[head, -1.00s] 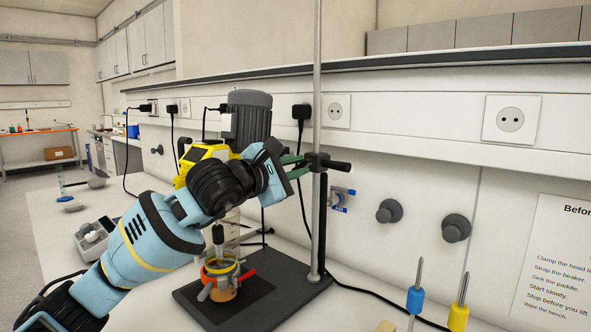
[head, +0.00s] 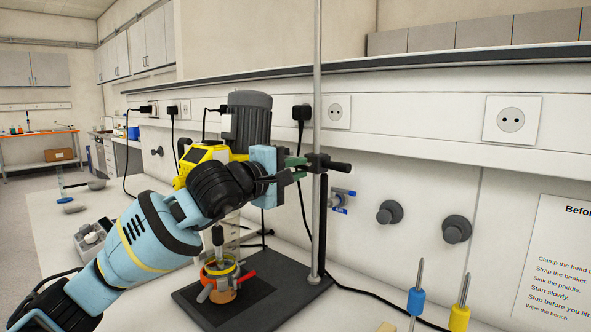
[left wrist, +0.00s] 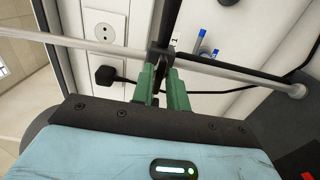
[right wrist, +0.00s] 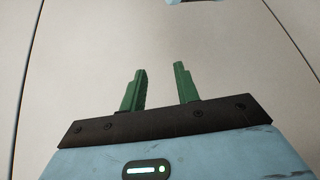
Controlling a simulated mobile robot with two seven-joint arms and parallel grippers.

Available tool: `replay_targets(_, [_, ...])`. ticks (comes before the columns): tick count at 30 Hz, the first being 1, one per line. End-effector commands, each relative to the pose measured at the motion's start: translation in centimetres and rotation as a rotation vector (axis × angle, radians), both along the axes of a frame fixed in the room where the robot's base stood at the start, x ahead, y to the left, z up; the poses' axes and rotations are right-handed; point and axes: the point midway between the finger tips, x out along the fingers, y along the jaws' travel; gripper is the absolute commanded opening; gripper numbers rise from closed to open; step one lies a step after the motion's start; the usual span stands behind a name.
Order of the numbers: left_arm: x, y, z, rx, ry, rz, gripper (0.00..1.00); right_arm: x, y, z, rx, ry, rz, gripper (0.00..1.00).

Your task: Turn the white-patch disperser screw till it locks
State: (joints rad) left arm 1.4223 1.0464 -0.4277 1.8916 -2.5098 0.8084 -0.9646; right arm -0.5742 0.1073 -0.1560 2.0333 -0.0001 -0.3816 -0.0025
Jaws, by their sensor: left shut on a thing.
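The disperser (head: 248,118), a grey ribbed motor with a yellow housing, is held beside a tall metal rod (head: 317,110) by a black clamp (head: 318,163). My left gripper (head: 300,166) is at the clamp's near side, its green fingers shut on the clamp screw. In the left wrist view the fingers (left wrist: 163,80) close around a dark part just below the clamp on the rod (left wrist: 160,52); the screw itself is mostly hidden between them. My right gripper (right wrist: 160,88) is open and empty, facing a pale panel.
A beaker with an orange and yellow strap (head: 221,272) stands on the black base plate (head: 255,290) under the disperser. Blue (head: 415,300) and yellow (head: 459,316) handled screwdrivers stand at front right. Wall knobs (head: 390,212) and cables are behind the rod.

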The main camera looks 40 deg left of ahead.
Motion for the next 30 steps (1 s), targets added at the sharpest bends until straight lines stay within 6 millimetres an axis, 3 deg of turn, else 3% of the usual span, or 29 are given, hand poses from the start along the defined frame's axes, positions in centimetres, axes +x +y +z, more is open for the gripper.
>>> replay_targets(12, [0.00, -0.05, -0.02, 0.008, -0.001, -0.001, 0.00, 0.00, -0.01, 0.00, 0.000, 0.000, 0.000, 0.31])
replay_targets(13, [0.00, -0.05, -0.02, 0.008, -0.001, -0.001, 0.18, 0.00, -0.01, 0.00, 0.000, 0.000, 0.000, 0.31])
replay_targets(18, [0.00, -0.04, -0.03, 0.007, -0.001, -0.001, 0.37, 0.00, -0.01, 0.00, 0.000, 0.000, 0.000, 0.31])
replay_targets(30, [-0.93, 0.14, -0.17, 0.007, 0.000, 0.000, 0.37, -0.22, -0.02, -0.39, 0.000, 0.005, 0.000, 0.31])
